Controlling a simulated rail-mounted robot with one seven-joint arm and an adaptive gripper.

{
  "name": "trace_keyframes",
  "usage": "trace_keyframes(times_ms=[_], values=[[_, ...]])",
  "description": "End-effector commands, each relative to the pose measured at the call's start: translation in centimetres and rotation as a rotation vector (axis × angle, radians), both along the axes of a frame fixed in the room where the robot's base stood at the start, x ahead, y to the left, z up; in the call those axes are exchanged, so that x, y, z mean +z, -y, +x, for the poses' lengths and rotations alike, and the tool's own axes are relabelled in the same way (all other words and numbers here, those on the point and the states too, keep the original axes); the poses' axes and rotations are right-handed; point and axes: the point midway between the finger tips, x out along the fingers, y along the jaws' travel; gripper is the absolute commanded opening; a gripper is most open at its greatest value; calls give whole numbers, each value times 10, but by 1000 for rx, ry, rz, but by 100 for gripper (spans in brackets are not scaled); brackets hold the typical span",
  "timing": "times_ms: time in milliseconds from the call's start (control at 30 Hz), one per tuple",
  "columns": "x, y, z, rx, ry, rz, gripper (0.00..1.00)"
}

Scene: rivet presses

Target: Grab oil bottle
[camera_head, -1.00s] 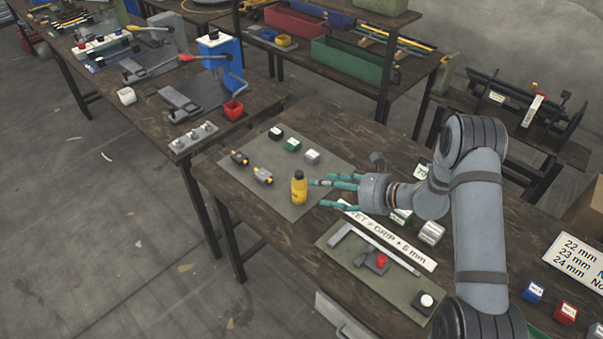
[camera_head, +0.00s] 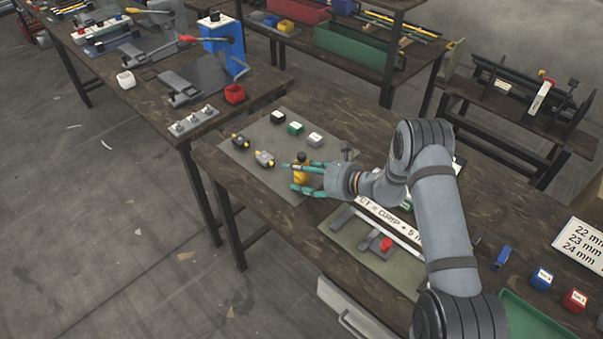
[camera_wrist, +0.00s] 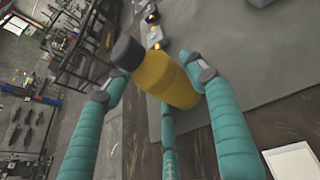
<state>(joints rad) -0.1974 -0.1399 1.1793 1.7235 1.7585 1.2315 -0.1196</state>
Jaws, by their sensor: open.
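The oil bottle (camera_head: 301,174) is yellow with a dark cap and stands on the grey mat (camera_head: 268,138) at the near-left end of the workbench. My gripper (camera_head: 305,178) has teal fingers and reaches to the bottle from the right, with fingers on both sides of it. In the wrist view the bottle (camera_wrist: 158,78) lies between the spread fingers of my gripper (camera_wrist: 165,95), its cap toward upper left. The fingers are open around it; whether any finger touches it I cannot tell. Part of the bottle's body is hidden by the fingers in the head view.
Two small grey-and-yellow parts (camera_head: 264,158) and several small blocks (camera_head: 295,128) sit on the same mat. A tray with a red-topped piece (camera_head: 386,244) and a label strip lie in front of my arm. Another bench with presses (camera_head: 180,92) stands to the left.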

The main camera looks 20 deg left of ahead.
Motion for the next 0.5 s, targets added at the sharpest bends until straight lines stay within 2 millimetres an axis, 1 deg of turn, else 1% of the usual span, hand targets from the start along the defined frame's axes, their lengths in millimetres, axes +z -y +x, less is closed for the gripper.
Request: trace_keyframes(times_ms=[200, 500], values=[[0, 0, 0, -1, 0, -1, 55], [0, 0, 1, -1, 0, 0, 38]])
